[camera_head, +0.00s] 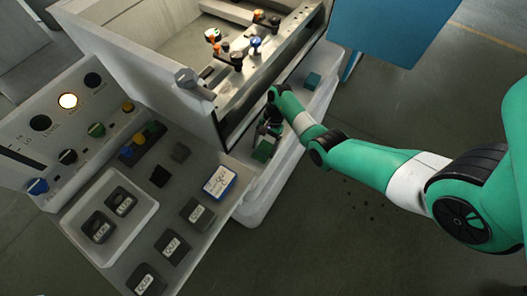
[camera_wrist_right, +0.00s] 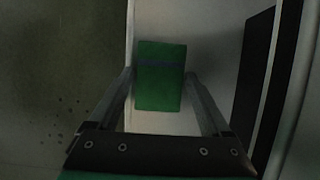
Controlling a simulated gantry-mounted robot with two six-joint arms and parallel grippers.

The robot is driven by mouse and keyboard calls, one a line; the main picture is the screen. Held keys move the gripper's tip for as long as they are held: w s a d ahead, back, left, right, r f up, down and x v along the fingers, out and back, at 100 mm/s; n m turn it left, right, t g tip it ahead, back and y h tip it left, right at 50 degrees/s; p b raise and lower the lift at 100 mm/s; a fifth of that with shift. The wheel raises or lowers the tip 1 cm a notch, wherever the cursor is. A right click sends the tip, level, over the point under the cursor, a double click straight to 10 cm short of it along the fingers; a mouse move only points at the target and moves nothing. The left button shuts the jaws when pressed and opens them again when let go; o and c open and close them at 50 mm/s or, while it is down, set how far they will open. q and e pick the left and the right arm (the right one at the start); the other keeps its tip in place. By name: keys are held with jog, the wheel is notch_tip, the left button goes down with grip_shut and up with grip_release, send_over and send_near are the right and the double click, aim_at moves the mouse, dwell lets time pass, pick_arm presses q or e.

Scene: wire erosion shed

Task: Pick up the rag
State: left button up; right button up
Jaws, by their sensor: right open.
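A green, flat, block-shaped piece with a blue band, which looks like the folded rag (camera_wrist_right: 160,92), lies on a pale ledge in the right wrist view. In the head view the rag (camera_head: 263,151) shows on the ledge beside the machine tank, just below my right gripper (camera_head: 266,138). In the wrist view my right gripper (camera_wrist_right: 159,74) is open, with one finger on each side of the rag. I cannot tell whether the fingers touch it. My left gripper is not in view.
A small teal block (camera_head: 312,80) sits farther along the ledge. The machine tank (camera_head: 222,122) wall stands left of the gripper. A panel (camera_head: 215,233) with several labelled dark blocks, a white tray (camera_head: 72,218) and a white-blue box (camera_head: 219,183) lies in front. Floor is open at right.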

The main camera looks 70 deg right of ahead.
aim_at(265, 150)
jog(key=c, duration=1)
jog(key=r+p, duration=0.1)
jog(key=r, duration=0.1)
jog(key=r+p, duration=0.2)
jog(key=shift+s+a+r, duration=0.2)
jog(key=shift+r, duration=0.2)
jog(key=s+a+r+p, duration=0.8)
jog(key=s+a+p, duration=0.1)
jog(key=p, duration=0.1)
jog(key=shift+s+r, duration=0.15)
jog(key=shift+s, duration=0.25)
jog(key=shift+a, duration=0.1)
